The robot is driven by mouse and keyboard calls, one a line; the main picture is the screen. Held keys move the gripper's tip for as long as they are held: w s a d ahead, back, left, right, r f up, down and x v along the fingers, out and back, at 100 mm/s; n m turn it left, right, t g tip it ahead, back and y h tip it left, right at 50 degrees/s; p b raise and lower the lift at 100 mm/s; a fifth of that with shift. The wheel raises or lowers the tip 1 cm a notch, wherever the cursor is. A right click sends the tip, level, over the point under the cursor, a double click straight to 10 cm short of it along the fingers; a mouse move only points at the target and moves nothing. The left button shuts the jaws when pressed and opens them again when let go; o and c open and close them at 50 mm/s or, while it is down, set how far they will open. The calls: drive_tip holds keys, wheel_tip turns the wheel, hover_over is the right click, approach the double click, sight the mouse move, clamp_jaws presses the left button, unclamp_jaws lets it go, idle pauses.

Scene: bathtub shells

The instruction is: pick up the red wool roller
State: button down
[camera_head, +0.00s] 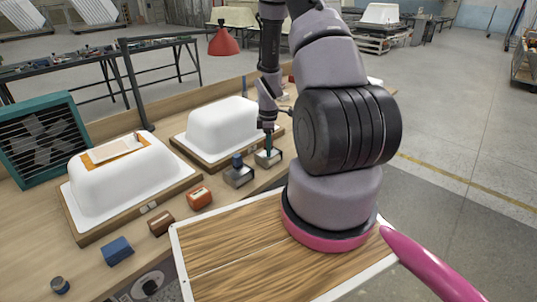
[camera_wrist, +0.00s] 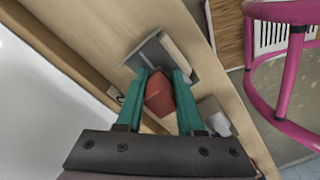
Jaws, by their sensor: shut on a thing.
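The red wool roller (camera_wrist: 159,97) shows in the wrist view as a red block-like piece between the two teal fingers of my gripper (camera_wrist: 160,76). My gripper is shut on it. In the head view my gripper (camera_head: 268,145) points down over the back of the workbench, just above a small grey metal tray (camera_head: 268,158). The roller cannot be made out there. In the wrist view a grey tray (camera_wrist: 146,52) lies just past the fingertips. I cannot tell whether the roller still touches it.
White tub shells (camera_head: 220,130) (camera_head: 122,180) on wooden boards stand left of my gripper. Another metal tray (camera_head: 238,176), an orange-red roll (camera_head: 199,197), a brown roll (camera_head: 160,222) and a blue block (camera_head: 117,250) lie along the bench. A red lamp (camera_head: 223,42) hangs behind.

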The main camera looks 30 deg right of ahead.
wheel_tip(320, 180, up, 10)
idle(0.6)
drive_tip(key=c, duration=1.4)
unclamp_jaws()
clamp_jaws()
drive_tip(key=shift+d, duration=0.1)
